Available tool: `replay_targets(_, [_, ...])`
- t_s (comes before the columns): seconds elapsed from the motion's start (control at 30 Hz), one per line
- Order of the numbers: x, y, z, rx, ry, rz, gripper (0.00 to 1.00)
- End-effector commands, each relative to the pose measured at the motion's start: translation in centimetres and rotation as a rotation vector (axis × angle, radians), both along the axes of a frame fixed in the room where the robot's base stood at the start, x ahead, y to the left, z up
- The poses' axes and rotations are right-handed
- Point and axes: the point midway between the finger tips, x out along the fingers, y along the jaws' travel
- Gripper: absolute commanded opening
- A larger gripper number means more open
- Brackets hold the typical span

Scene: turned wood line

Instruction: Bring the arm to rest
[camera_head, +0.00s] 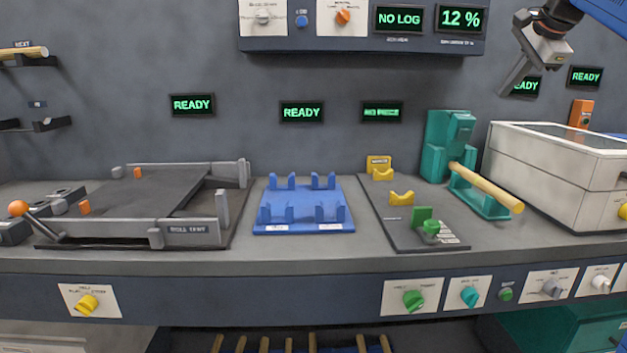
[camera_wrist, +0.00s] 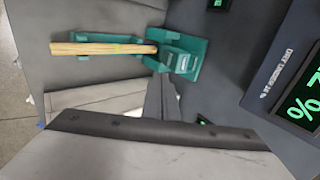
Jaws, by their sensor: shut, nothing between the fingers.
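My gripper (camera_head: 507,88) is at the upper right of the head view, raised well above the bench in front of the back wall. Its fingers are together, point down and to the left, and hold nothing. It is apart from the teal machine (camera_head: 447,135) below it and from the white box (camera_head: 560,187). A wooden rod (camera_head: 487,187) lies on the teal machine, and shows again in the wrist view (camera_wrist: 95,48). A large pale shape with a dark edge fills the bottom of the wrist view; I cannot tell what it is.
The bench holds a grey roll tray (camera_head: 165,228), a blue cradle (camera_head: 303,222) and a dark fixture plate (camera_head: 390,215) with yellow and green supports. A control panel (camera_head: 362,25) hangs above. Shelf brackets (camera_head: 30,125) are at the left. The air over the middle bench is clear.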

Motion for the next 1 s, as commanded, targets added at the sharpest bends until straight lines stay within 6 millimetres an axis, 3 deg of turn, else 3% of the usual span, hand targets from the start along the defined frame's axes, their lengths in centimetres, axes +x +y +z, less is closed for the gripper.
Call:
replay_targets(0.37, [-3.5,3.5,-4.0,-0.104,0.038,0.133,0.0])
replay_targets(0.57, [-7.2,6.5,-8.3,-0.204,0.073,0.268,0.0])
replay_targets(0.87, [-16.5,11.9,-19.7,-0.429,0.145,0.597,0.0])
replay_targets(1.0, [-21.3,13.8,-25.7,-0.533,0.174,0.764,0.0])
